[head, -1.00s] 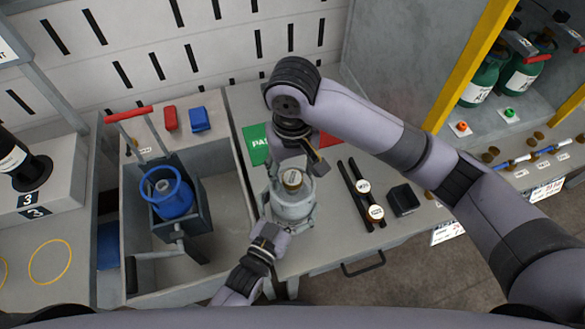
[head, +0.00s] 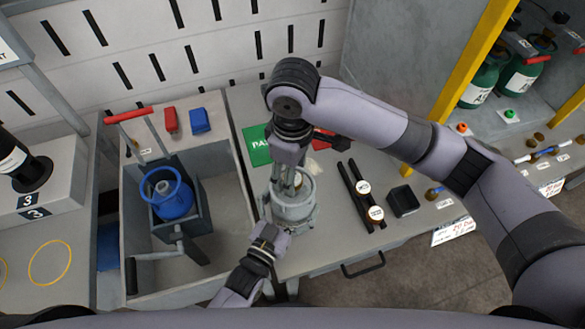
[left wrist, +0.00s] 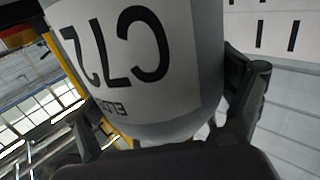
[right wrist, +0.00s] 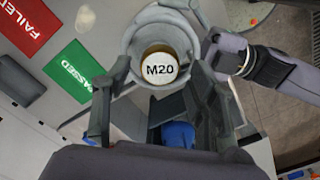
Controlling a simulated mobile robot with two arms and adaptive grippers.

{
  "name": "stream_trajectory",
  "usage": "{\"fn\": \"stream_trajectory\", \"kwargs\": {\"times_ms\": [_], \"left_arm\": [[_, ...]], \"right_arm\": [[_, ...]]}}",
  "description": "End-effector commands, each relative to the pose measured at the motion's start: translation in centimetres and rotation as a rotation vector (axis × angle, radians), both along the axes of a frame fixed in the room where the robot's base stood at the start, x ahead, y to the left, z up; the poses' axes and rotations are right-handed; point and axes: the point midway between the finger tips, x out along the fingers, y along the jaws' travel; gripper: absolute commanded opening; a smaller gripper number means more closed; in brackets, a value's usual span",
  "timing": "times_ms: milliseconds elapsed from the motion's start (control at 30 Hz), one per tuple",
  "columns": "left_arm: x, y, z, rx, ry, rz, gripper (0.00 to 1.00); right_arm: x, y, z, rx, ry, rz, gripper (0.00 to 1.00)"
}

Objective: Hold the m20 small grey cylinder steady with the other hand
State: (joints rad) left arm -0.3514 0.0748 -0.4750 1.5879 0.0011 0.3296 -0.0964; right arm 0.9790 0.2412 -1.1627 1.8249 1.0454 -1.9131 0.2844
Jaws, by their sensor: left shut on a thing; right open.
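The small grey cylinder (head: 293,212) stands upright on the bench in the head view. My left gripper (head: 267,238) is shut on its body from the near left side. The left wrist view shows the cylinder's labelled grey wall (left wrist: 150,60) between the fingers. The right wrist view shows a brass piece marked M20 (right wrist: 160,70) inside the cylinder's collar (right wrist: 138,32). My right gripper (right wrist: 158,90) is open, pointing down at the top, with a finger on either side of the M20 piece. I cannot tell whether the fingers touch it.
A green PASSED plate (right wrist: 82,70) and a red FAILED plate (right wrist: 28,22) lie behind the cylinder. Black rails with two round pieces (head: 363,187) and a black box (head: 403,200) are to the right. A trough with a blue-ringed device (head: 172,198) is to the left.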

Motion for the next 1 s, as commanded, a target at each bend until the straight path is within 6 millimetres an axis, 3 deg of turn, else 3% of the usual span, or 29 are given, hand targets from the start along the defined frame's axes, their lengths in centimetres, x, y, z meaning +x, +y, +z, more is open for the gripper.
{"fn": "stream_trajectory", "kwargs": {"times_ms": [333,700,1000], "left_arm": [[0.0,0.01,0.0,0.0,0.0,0.0,0.56],[0.0,0.01,0.0,-0.001,0.0,0.0,0.56],[0.0,0.01,0.0,-0.001,0.0,0.0,0.56]], "right_arm": [[0.01,-0.02,-0.01,0.0,0.0,0.045,0.52],[0.0,-0.02,-0.03,-0.001,0.0,0.51,0.52],[-0.01,-0.02,-0.02,-0.001,0.001,0.533,0.52]]}}
